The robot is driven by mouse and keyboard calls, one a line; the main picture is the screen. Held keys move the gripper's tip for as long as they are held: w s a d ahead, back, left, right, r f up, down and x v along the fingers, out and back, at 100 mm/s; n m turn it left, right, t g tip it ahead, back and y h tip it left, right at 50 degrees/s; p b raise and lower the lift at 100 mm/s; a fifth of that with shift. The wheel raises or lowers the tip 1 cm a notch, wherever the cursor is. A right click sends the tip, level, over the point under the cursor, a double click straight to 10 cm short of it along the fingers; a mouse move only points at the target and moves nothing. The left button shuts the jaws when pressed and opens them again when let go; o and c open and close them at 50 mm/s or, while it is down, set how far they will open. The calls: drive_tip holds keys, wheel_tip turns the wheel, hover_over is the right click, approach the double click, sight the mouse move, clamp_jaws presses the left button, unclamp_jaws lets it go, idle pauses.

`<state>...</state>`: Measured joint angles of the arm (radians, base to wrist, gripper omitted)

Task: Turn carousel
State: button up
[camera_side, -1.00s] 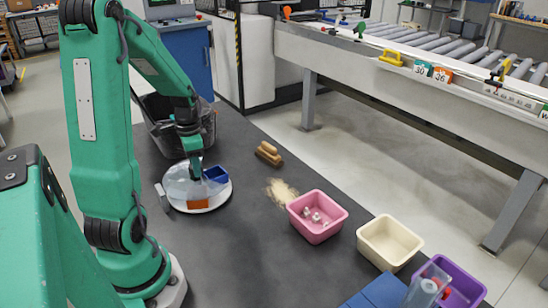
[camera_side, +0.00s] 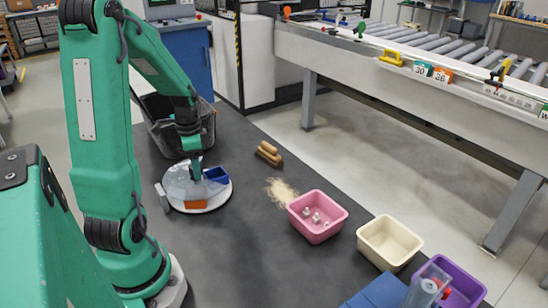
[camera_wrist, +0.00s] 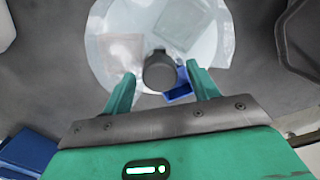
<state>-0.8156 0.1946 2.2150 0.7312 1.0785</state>
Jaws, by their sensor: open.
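The carousel (camera_side: 218,203) is a white round disc on the dark mat, with a clear cover above it. An orange bin (camera_side: 197,204) is at its front and a blue bin (camera_side: 216,174) at its right. My gripper (camera_side: 196,172) is low over the middle of the disc. In the wrist view my gripper (camera_wrist: 161,72) is open, its two green fingers on either side of a round grey knob (camera_wrist: 159,73) at the centre. I cannot tell whether the fingers touch the knob. The blue bin (camera_wrist: 179,92) shows partly there, behind the right finger.
A dark crate (camera_side: 165,140) stands behind the carousel. A brush (camera_side: 268,154) and a pile of shavings (camera_side: 281,192) lie to the right. Pink (camera_side: 318,236), cream (camera_side: 390,262) and purple (camera_side: 470,285) bins stand at the front right. The mat between is mostly clear.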

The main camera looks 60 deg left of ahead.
drive_tip(key=shift+r, duration=0.15)
drive_tip(key=shift+r, duration=3.8)
drive_tip(key=shift+w+d+r, duration=0.25)
drive_tip(key=shift+d, duration=0.2)
drive_tip(key=d+r+n+t, duration=0.1)
drive_tip(key=d+r, duration=0.3)
drive_tip(key=d, duration=0.8)
drive_tip(key=s+d+r+n+t, duration=0.1)
drive_tip(key=d+r+t, duration=0.3)
drive_tip(key=d, duration=0.8)
drive_tip(key=shift+s+n+t, duration=0.3)
drive_tip(key=shift+n, duration=0.2)
